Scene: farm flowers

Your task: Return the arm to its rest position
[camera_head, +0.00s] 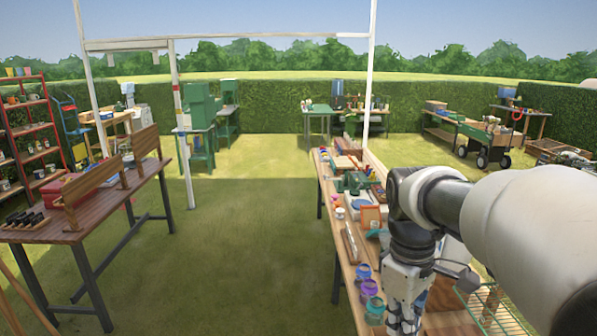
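My arm reaches in from the right edge of the head view, over the near right part of the long wooden bench (340,262). My gripper (403,322) hangs down from the wrist at the bottom of the view, above or beside the bench's near end. Its fingertips are at or past the lower picture edge, so whether it is open or shut does not show. I see nothing clearly held in it. The arm hides part of the bench's right side.
Coloured jars (370,288) and an orange-framed item (371,217) stand close left of my gripper. A green wire rack (492,308) is to its right. A wooden table (95,212) stands at the left, a red shelf (28,135) behind it. The grass (250,240) between is clear.

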